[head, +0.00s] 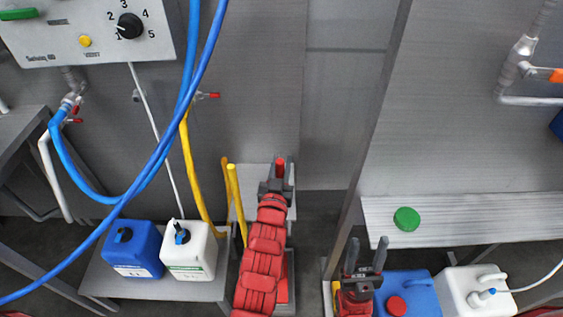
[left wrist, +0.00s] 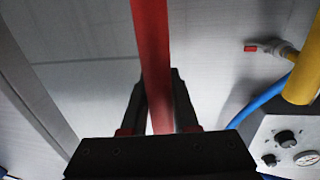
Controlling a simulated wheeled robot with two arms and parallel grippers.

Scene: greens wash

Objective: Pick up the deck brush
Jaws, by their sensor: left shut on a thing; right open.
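The red handle (head: 280,167) of what looks like the deck brush stands near the middle of the head view, its top end just above my left gripper (head: 277,184). My left gripper is shut on this handle. In the left wrist view the red handle (left wrist: 151,50) runs up from between the fingers of the left gripper (left wrist: 159,108). My left arm covers most of the brush below, and I cannot clearly see its head. My right gripper (head: 366,256) is open and empty at the lower right, its fingers apart.
Yellow poles (head: 237,205) stand just left of my left gripper. A blue canister (head: 133,250) and a white canister (head: 189,250) sit on a low shelf at left. A blue hose (head: 165,140) crosses the view. A steel bench (head: 470,220) with a green disc (head: 406,219) is at right.

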